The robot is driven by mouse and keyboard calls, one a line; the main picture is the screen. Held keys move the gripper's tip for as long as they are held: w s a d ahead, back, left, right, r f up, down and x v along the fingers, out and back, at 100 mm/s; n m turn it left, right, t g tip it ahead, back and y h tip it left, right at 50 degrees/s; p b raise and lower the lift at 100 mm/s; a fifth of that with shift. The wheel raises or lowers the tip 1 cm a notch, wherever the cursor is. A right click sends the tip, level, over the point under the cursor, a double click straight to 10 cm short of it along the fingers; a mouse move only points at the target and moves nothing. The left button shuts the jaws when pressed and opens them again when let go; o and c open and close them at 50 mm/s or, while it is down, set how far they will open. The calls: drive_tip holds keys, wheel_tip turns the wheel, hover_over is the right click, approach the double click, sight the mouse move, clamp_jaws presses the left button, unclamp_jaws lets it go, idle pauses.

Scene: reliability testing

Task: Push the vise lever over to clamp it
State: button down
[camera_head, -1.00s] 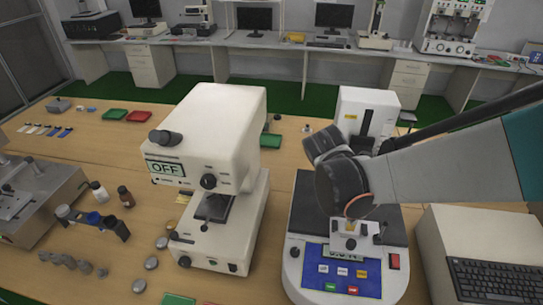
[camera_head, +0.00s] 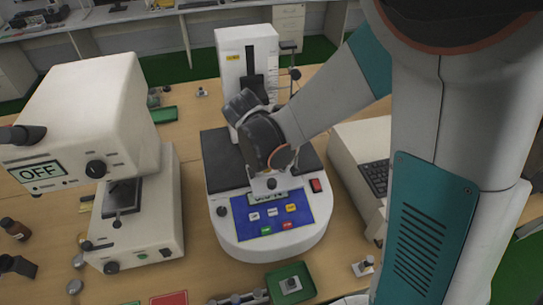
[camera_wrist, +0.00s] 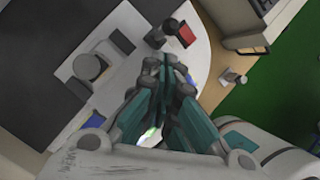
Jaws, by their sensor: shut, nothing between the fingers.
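The test machine (camera_head: 285,245) has a white base, a dark top plate, a blue button panel and a rear column. In the wrist view its dark plate (camera_wrist: 50,45) carries a grey round fixture (camera_wrist: 88,66), which may be part of the vise. A dark knob on a light stem (camera_wrist: 172,28), possibly the lever, stands beside the red switch. My gripper (camera_wrist: 166,64) is shut and empty, with its fingertips just below that knob in the picture; contact cannot be told. In the head view my wrist hides the fixture, the lever and my fingers.
A white instrument reading OFF (camera_head: 85,110) stands to the left. A box with a keyboard (camera_head: 365,160) is close on the right. A green tray (camera_head: 290,283) and small parts lie in front. A small metal part (camera_wrist: 232,77) is beside the base in the wrist view.

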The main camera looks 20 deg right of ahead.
drive_tip(key=shift+w+d+r, duration=0.1)
drive_tip(key=shift+w+d, duration=0.15)
drive_tip(key=shift+d, duration=0.15)
drive_tip(key=shift+d, duration=0.1)
drive_tip(key=shift+d+r+y, duration=0.1)
drive_tip(key=shift+d+y, duration=0.1)
drive_tip(key=shift+y, duration=0.1)
